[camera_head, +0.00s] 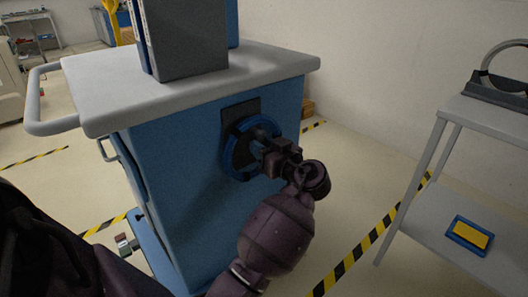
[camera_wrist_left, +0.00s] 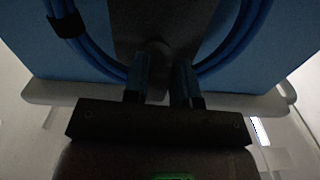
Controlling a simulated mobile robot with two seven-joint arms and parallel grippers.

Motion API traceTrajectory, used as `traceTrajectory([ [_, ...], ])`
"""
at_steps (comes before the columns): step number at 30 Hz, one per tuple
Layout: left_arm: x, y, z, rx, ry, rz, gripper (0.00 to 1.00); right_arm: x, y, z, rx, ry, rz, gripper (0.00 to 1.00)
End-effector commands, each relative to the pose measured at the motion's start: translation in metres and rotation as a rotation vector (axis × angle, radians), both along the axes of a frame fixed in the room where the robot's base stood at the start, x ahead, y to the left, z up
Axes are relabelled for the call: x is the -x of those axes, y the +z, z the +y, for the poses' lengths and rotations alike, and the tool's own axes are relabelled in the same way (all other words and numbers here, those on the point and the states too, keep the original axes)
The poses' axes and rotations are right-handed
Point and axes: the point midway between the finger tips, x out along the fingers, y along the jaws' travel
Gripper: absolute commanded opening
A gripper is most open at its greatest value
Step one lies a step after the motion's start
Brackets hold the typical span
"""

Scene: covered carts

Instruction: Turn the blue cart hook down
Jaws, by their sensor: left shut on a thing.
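The blue cart (camera_head: 185,190) stands in the middle with a light grey top (camera_head: 105,90). On its side is a dark mounting plate (camera_head: 238,110), with a blue coiled cable (camera_head: 229,160) around the hook. In the left wrist view the hook (camera_wrist_left: 156,48) is a dark rounded piece between my fingers, with cable (camera_wrist_left: 90,60) on both sides. My left gripper (camera_head: 258,143) is at the plate, its fingers shut on the hook; it also shows in the left wrist view (camera_wrist_left: 160,82). In the head view it hides most of the hook, so its angle is unclear. My right gripper is out of view.
A grey box (camera_head: 188,45) stands on the cart top. A grey push handle (camera_head: 45,100) sticks out left. At right is a grey table (camera_head: 480,125) with a blue and yellow item (camera_head: 468,236) on its lower shelf. Floor between is clear, with striped tape (camera_head: 360,252).

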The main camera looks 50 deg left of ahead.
Motion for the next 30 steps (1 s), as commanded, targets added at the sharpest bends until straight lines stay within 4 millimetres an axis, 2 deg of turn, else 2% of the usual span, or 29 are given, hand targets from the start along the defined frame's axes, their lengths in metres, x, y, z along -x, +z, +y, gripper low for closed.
traceTrajectory([
  [9, -0.0019, -0.0009, -0.0005, 0.007, 0.000, -0.073, 0.02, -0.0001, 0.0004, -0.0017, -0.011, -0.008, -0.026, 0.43],
  [21, -0.0022, 0.0003, -0.0005, 0.007, 0.000, -0.081, 0.02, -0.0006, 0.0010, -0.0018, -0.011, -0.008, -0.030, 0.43],
  [22, -0.0023, 0.0003, -0.0005, 0.007, 0.000, -0.081, 0.27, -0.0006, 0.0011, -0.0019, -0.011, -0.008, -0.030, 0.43],
  [27, -0.0023, 0.0003, -0.0005, 0.007, 0.000, -0.080, 0.51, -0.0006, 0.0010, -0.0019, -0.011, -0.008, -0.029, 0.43],
  [30, -0.0023, 0.0003, -0.0005, 0.007, 0.000, -0.079, 0.51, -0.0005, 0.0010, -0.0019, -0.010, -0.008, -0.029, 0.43],
])
